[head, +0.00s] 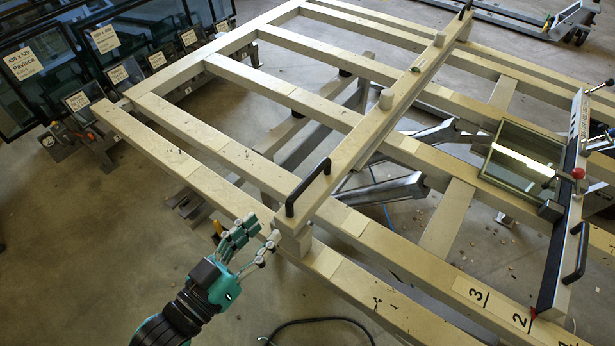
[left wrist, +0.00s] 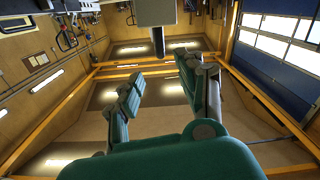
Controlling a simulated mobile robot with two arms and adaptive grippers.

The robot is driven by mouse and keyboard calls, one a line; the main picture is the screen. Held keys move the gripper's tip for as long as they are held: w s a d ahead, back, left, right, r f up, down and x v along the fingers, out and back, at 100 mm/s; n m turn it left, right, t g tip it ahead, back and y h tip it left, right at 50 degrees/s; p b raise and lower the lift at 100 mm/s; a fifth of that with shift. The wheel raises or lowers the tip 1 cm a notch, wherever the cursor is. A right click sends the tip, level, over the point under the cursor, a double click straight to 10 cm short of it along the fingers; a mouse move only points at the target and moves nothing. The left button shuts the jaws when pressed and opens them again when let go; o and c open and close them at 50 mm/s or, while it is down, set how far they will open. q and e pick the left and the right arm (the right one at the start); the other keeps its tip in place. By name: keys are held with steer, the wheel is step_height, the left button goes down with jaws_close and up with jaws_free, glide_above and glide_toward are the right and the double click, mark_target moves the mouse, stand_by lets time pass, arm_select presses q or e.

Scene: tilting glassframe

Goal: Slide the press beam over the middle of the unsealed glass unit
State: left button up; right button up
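The press beam, a cream bar (head: 385,115) with pale pads, lies across the slatted frame. Its near black handle (head: 307,188) is close to the frame's front edge, and another handle shows at its far end. The glass unit (head: 524,158), a dark-edged rectangular pane with a bright reflection, lies on the slats to the right, apart from the beam. My left gripper (head: 262,230) is open and empty, just below and left of the near handle, not visibly touching it. The left wrist view shows its spread fingers (left wrist: 158,68) with nothing between them. My right gripper is out of view.
A black-faced bar (head: 560,240) with a handle and red knob stands just right of the glass. Numbered marks (head: 500,308) are on the front rail. Glass panes in racks (head: 60,65) stand at the left. The slats between beam and glass look clear.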

arm_select(q)
steer(key=p, duration=0.3)
glide_toward(324, 164)
steer(key=x, duration=0.5)
steer(key=shift+w+a+f, duration=0.15)
steer(key=shift+f, duration=0.25)
jaws_close()
